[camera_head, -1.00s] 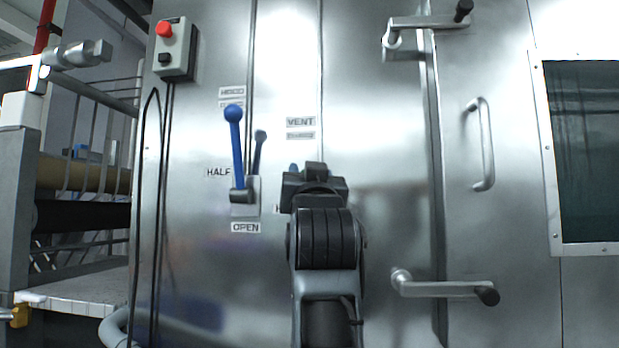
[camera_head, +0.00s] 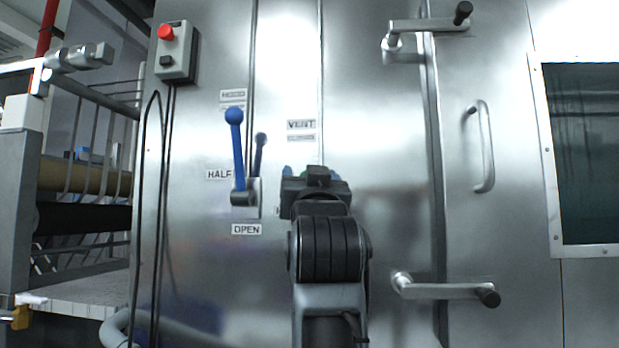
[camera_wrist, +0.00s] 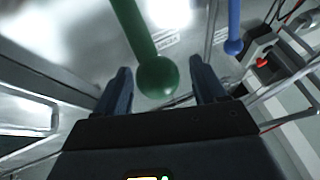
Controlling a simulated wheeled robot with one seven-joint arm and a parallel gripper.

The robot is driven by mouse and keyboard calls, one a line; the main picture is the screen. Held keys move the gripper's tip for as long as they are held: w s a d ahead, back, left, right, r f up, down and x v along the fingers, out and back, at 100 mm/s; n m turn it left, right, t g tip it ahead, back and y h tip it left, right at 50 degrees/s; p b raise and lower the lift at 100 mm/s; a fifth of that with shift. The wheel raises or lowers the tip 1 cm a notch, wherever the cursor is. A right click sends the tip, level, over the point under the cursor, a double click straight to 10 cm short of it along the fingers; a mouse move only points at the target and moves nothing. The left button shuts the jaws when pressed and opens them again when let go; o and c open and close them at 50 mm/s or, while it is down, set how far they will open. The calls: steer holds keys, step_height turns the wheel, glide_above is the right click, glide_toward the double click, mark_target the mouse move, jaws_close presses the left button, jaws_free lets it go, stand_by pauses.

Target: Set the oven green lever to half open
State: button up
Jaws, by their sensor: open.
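The green lever (camera_wrist: 137,38) shows in the wrist view as a green rod ending in a round green knob (camera_wrist: 157,77). The knob sits between the two fingers of my gripper (camera_wrist: 158,88), with gaps on both sides. My gripper is open. In the head view my gripper (camera_head: 315,178) is in front of the panel below the VENT label (camera_head: 301,124), and my arm hides most of the green lever there.
A red button box (camera_head: 176,52) is upper left. Door handles (camera_head: 443,288) project at right.

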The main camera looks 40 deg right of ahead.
steer(key=v, duration=0.6)
steer(key=shift+b, duration=0.4)
steer(key=a+f+n+t+y+p, duration=0.1)
steer(key=a+f+n+y, duration=0.25)
steer(key=f, duration=0.55)
steer(key=a+f+n+t+y+p, duration=0.15)
steer(key=f+n+y, duration=0.25)
steer(key=f, duration=0.5)
steer(key=s+a+f+n+g+y, duration=0.1)
steer(key=s+a+f+y, duration=0.1)
steer(key=s+f, duration=0.35)
steer(key=s+a+f+n+y, duration=0.2)
steer(key=f+y, duration=0.1)
steer(key=f, duration=0.5)
steer(key=s+a+f+g+p, duration=0.1)
steer(key=s+f, duration=0.2)
steer(key=s, duration=0.6)
steer(key=s+a+f+m+g+y, duration=0.1)
steer(key=s+a+f+g, duration=0.1)
steer(key=s, duration=0.8)
steer(key=s+a+f+g+y+p, duration=0.1)
steer(key=s+a+f+g, duration=0.1)
steer(key=s+f, duration=0.3)
steer(key=s, duration=0.4)
steer(key=shift+s+m+p, duration=0.3)
steer(key=shift+s+m, duration=0.05)
